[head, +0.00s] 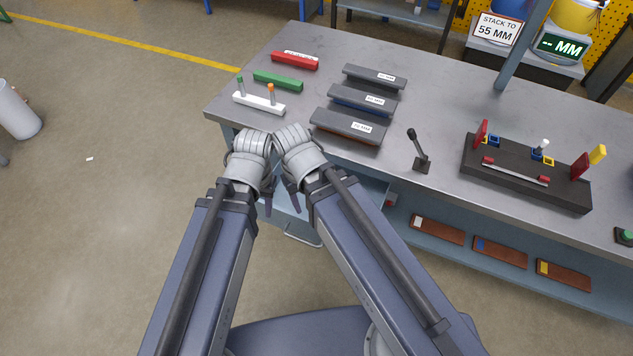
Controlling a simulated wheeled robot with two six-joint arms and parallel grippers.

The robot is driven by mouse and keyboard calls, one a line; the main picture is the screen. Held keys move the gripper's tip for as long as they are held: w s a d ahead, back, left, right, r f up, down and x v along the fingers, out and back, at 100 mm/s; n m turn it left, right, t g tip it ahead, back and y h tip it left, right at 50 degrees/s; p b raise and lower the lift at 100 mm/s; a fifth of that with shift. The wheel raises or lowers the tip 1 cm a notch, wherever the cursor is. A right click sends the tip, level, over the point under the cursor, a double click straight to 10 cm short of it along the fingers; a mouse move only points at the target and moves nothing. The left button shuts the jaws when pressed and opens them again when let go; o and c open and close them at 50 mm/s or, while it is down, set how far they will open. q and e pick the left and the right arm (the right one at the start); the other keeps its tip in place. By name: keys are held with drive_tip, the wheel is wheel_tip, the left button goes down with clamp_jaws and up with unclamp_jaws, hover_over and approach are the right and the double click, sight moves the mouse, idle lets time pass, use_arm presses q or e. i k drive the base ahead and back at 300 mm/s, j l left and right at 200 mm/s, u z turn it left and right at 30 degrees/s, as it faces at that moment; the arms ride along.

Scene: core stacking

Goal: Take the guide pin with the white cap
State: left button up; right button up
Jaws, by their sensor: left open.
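A white-capped pin (543,147) stands upright at the black fixture (480,166) on the right of the table. Its lower part is partly hidden by a yellow-edged block. A green-topped pin (240,84) and an orange-topped pin (271,92) stand in a white holder (257,105) at the table's left. My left gripper (267,206) is open and hangs at the table's front left edge, far from the white-capped pin. My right gripper (295,198) hangs close beside it; its jaws are mostly hidden by the arm.
Three dark bars (349,126) lie mid-table near red (295,61) and green (277,80) bars. A black lever (418,153) stands between bars and fixture. A grey post (521,50) rises at the back. Red and yellow upright tabs flank the fixture.

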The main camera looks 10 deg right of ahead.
sight(545, 142)
drive_tip(key=z, duration=1.4)
drive_tip(key=i+l+z, duration=0.1)
drive_tip(key=l, duration=0.3)
drive_tip(key=i+l+z, duration=0.15)
drive_tip(key=i+l, duration=0.2)
